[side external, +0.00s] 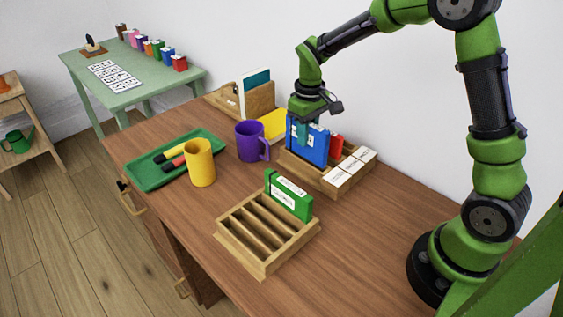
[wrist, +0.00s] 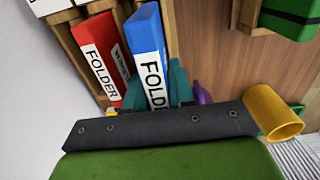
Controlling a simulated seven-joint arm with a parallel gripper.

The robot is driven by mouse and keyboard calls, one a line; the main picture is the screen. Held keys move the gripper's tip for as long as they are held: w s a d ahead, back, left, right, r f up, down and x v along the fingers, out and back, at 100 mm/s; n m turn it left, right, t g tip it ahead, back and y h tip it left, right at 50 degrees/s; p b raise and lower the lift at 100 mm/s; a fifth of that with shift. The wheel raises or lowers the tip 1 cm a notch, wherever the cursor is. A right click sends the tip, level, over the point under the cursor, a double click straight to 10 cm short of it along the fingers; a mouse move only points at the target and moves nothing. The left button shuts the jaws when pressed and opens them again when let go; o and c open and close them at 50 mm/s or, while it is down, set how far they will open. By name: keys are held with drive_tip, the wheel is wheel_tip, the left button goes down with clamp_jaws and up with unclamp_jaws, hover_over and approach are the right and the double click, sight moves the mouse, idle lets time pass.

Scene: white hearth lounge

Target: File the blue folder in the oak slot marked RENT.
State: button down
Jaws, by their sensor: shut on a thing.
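The blue folder (side external: 307,145) stands upright at the left end of the rear wooden rack (side external: 308,175), beside a red folder (side external: 336,147). My gripper (side external: 304,120) is above it, shut on its upper part. In the wrist view the blue folder (wrist: 146,32) lies between the teal fingers, its white "FOLDER" label partly hidden. Whether its base is clear of the rack cannot be told. The front slotted wooden rack (side external: 262,264) has several empty slots and a green folder (side external: 288,202) upright at its far end. No RENT marking is readable.
A purple mug (side external: 249,145) and yellow paper pad (side external: 273,123) stand left of the rear rack. A yellow mug (side external: 200,165) stands by a green tray (side external: 146,181) with markers. The front right tabletop is clear.

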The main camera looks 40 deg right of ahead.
sight(305, 156)
drive_tip(key=shift+f, duration=2.1)
drive_tip(key=c, duration=0.9)
unclamp_jaws()
wheel_tip(305, 156, up, 16)
drive_tip(key=shift+r, duration=0.25)
drive_tip(key=shift+w+r, duration=0.15)
drive_tip(key=shift+w, duration=0.05)
drive_tip(key=shift+s+a+f+m+t, duration=0.15)
drive_tip(key=shift+s+a+f+m, duration=0.05)
drive_tip(key=shift+s+f+m, duration=0.2)
drive_tip(key=shift+s+a+f+m+t, duration=0.15)
drive_tip(key=shift+s+f+m, duration=0.1)
drive_tip(key=shift+s, duration=0.2)
drive_tip(key=shift+s+a+r+m+t+y, duration=0.45)
drive_tip(key=shift+s+a+t, duration=0.6)
drive_tip(key=shift+s, duration=1.8)
drive_tip(key=shift+s+a+r+m+t+y, duration=0.2)
drive_tip(key=shift+s+a+r+m+t, duration=0.55)
drive_tip(key=shift+s, duration=2.05)
drive_tip(key=shift+s+a+r+m+t+y, duration=0.15)
drive_tip(key=shift+s+a+r+t+y, duration=0.3)
drive_tip(key=shift+s+a+t, duration=1.65)
